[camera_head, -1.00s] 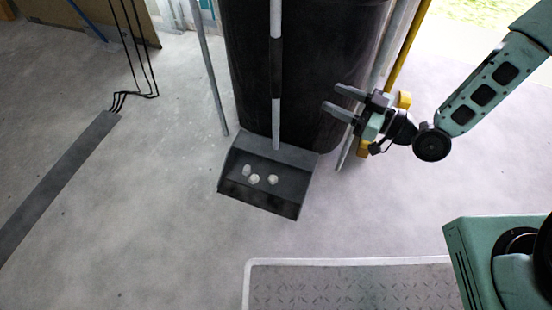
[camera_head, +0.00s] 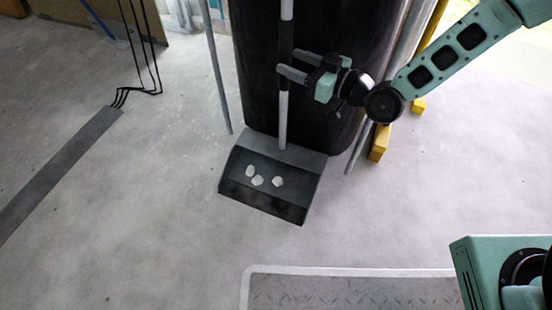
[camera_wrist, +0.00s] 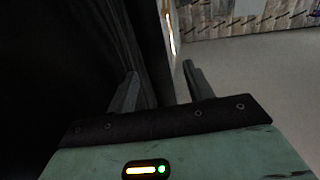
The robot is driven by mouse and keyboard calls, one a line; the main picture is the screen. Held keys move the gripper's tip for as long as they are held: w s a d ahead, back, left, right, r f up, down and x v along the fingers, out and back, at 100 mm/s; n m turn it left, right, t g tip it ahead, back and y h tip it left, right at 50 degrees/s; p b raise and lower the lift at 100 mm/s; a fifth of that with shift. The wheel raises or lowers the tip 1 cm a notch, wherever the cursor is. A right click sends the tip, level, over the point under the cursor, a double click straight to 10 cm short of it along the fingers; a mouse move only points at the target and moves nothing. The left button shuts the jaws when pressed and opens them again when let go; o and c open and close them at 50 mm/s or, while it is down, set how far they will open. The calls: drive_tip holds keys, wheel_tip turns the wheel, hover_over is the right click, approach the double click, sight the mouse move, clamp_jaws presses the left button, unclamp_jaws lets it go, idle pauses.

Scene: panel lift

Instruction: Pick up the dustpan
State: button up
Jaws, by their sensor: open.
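The dustpan (camera_head: 305,180) is a dark grey pan on the floor in the head view, with a few pale lumps (camera_head: 258,180) in it. Its upright handle (camera_head: 284,120) is white with a dark middle section. My gripper (camera_head: 288,65) is open, its fingers pointing left and overlapping the handle's dark section in the picture. I cannot tell whether the handle is between the fingers. In the wrist view the two fingers (camera_wrist: 160,72) are apart, with a dark surface at the left and a bright narrow strip above between them.
A large black bin (camera_head: 345,110) stands right behind the handle. A grey pole (camera_head: 217,80) is left of it; another pole and yellow parts (camera_head: 379,143) are at its right. A metal plate (camera_head: 350,290) with a pale border lies in front. The floor at the left is mostly clear.

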sight(286, 58)
drive_tip(key=shift+b+x, duration=0.6)
drive_tip(key=shift+x, duration=0.9)
drive_tip(key=shift+w, duration=0.1)
drive_tip(key=shift+c, duration=0.3)
clamp_jaws()
drive_tip(key=shift+r, duration=0.15)
